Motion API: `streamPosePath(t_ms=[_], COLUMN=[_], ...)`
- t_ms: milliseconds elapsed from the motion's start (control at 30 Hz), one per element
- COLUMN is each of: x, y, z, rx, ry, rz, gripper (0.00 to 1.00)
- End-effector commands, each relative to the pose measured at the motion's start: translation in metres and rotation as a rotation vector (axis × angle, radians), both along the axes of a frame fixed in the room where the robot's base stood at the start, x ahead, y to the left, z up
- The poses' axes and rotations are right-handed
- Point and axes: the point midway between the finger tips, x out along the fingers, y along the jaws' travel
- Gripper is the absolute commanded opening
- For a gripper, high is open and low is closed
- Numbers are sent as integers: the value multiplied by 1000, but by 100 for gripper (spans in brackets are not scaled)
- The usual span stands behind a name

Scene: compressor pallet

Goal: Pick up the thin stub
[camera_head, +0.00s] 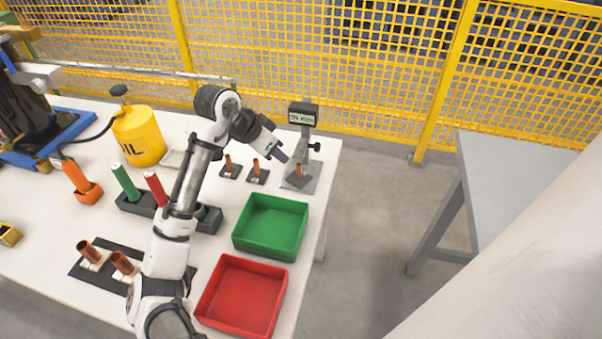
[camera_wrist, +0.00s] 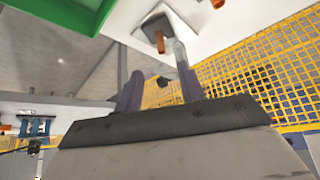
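Thin copper stubs stand upright on small dark pads at the back of the table: one at left (camera_head: 228,163), one in the middle (camera_head: 256,169), and one on the grey base of the gauge stand (camera_head: 298,171). My gripper (camera_head: 280,154) is above the table, between the middle stub and the gauge, tilted down to the right. In the wrist view my gripper (camera_wrist: 159,72) has its two fingers apart with nothing held between them. A copper stub (camera_wrist: 160,43) on a dark pad shows beyond the fingertips; part of another copper piece (camera_wrist: 218,3) is at the top edge.
The gauge display (camera_head: 302,117) stands close to my gripper. A green tray (camera_head: 270,246) and a red tray (camera_head: 225,318) lie in front. Two thicker copper stubs (camera_head: 88,251) are at front left. A yellow oil can (camera_head: 139,137) and yellow fence (camera_head: 380,70) are behind.

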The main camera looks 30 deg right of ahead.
Motion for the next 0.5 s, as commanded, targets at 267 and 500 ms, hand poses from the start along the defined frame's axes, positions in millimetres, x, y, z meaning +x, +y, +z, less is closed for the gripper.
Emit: streamPosePath(t_ms=[267, 500], x=[4, 6], y=[-29, -40], z=[-44, -60], rx=[-2, -4], ry=[1, -2], rz=[2, 3], gripper=[40, 40])
